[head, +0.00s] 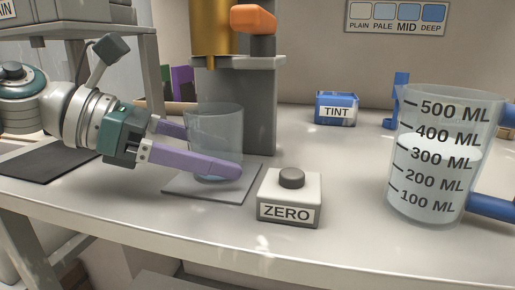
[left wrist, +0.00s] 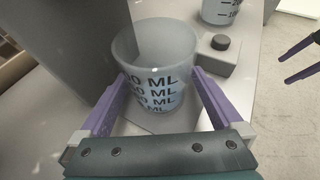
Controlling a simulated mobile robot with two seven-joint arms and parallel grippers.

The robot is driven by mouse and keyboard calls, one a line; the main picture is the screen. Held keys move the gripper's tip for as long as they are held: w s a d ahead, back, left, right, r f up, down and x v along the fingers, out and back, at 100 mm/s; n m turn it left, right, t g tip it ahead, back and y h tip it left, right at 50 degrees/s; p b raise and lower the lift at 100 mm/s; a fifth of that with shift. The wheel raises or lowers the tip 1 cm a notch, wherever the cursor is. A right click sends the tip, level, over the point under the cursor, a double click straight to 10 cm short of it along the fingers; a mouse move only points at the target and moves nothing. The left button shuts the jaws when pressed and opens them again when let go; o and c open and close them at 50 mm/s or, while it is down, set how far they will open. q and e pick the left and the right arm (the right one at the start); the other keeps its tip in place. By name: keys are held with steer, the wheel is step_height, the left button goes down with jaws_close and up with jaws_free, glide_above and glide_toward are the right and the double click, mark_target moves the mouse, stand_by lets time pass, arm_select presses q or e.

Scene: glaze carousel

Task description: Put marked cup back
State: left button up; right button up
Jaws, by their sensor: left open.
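A clear cup (head: 214,130) stands upright on the grey plate (head: 222,193) under the gold dispenser; in the left wrist view this cup (left wrist: 152,55) shows ML marks. A little liquid shows low in it. My left gripper (head: 209,150) is open, with one purple finger in front of the cup and one behind; I cannot tell whether they touch it. My right gripper (left wrist: 285,68) shows only in the left wrist view, fingers apart and empty.
A ZERO button box (head: 290,198) sits right of the plate, near the counter's front edge. A blue TINT box (head: 336,108) stands behind. The dispenser column (head: 255,110) rises close behind the cup. Counter between ZERO box and jug is clear.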

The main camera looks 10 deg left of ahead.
arm_select(q)
steer(key=v, duration=1.2)
steer(key=shift+s, duration=0.1)
